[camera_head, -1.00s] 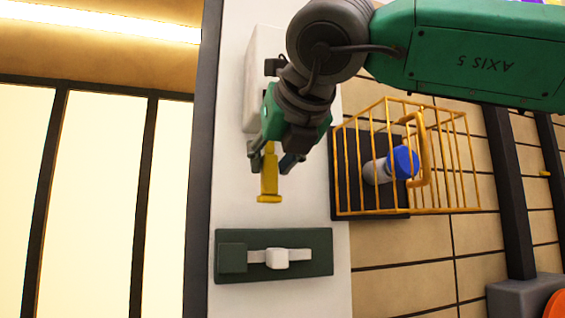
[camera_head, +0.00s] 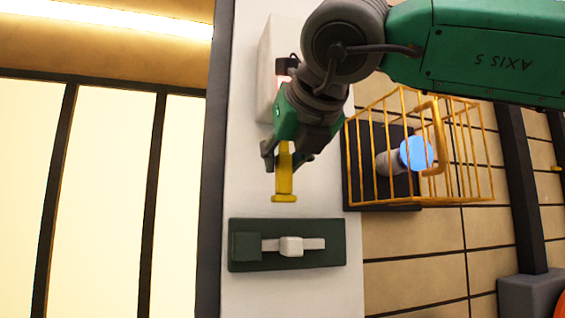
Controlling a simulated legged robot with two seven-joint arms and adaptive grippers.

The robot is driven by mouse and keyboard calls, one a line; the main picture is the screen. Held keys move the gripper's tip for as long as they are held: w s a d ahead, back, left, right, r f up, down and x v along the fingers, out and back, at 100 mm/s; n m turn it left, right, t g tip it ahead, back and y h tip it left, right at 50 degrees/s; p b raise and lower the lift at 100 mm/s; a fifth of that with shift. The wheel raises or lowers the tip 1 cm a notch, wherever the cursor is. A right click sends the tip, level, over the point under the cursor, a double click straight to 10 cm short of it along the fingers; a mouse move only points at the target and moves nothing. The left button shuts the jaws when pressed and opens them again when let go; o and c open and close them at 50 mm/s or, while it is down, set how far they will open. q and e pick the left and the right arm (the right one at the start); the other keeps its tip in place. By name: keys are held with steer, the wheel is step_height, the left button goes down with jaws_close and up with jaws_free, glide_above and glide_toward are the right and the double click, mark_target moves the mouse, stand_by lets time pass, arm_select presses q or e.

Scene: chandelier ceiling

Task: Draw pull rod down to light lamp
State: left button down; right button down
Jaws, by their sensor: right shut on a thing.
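The yellow pull rod (camera_head: 284,178) hangs in front of the white panel, with its flared lower end below my fingers. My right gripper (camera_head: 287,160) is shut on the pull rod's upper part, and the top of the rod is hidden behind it. The lamp (camera_head: 416,153) inside the yellow wire cage is bright light blue. My left gripper is not in view.
The yellow cage (camera_head: 490,150) with a handle stands out from the wall right of my gripper. Below the rod, a dark green plate (camera_head: 335,255) carries a white sliding latch (camera_head: 291,246). A pale box (camera_head: 266,75) is partly behind my arm.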

steer(key=shift+r+p, duration=0.2)
steer(key=shift+p, duration=0.1)
steer(key=shift+r+p, duration=0.45)
steer(key=shift+r, duration=0.05)
steer(key=c, duration=1.4)
jaws_free()
steer(key=shift+o, duration=0.2)
steer(key=shift+s, duration=0.15)
steer(key=o, duration=0.6)
steer(key=shift+o, duration=0.2)
steer(key=v, duration=0.7)
steer(key=shift+s+r, duration=0.15)
steer(key=shift+s, duration=0.05)
